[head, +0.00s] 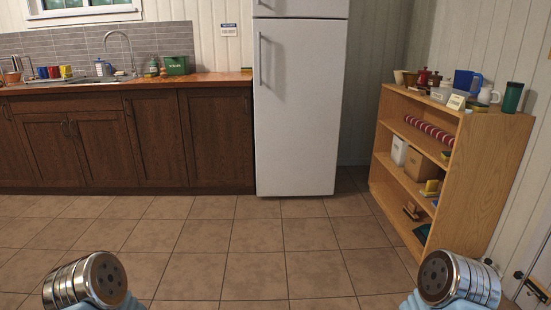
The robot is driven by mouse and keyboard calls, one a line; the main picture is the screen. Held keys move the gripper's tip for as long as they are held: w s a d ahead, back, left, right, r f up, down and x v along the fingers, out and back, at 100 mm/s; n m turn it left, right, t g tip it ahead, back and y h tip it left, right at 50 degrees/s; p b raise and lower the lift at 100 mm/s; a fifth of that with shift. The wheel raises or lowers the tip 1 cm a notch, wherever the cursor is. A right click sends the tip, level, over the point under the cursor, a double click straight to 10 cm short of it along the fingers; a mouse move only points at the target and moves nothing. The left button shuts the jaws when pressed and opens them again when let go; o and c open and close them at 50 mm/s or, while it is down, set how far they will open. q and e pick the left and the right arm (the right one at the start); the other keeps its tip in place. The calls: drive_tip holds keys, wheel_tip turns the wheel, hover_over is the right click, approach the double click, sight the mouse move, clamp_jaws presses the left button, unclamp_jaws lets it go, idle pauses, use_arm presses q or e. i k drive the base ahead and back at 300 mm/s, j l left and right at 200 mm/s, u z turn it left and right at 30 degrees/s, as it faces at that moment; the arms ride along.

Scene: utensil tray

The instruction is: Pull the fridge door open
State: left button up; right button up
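The white fridge (298,120) stands against the back wall, right of the counter. Its tall lower door looks shut, flush with the body. A slim vertical handle (260,60) runs along the door's left edge. An upper door (300,8) above it is cut off by the top of the picture. Round metal links of my arms show at the bottom left and bottom right, well in front of the fridge. Neither of my grippers shows, and nothing touches the handle.
Dark wooden cabinets (155,140) with a sink counter stand left of the fridge. A wooden shelf (490,170) loaded with mugs, boxes and other items stands at the right. The tiled floor (250,240) between me and the fridge is clear.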

sight(298, 64)
drive_tip(key=i, duration=2.6)
drive_tip(key=l, duration=0.05)
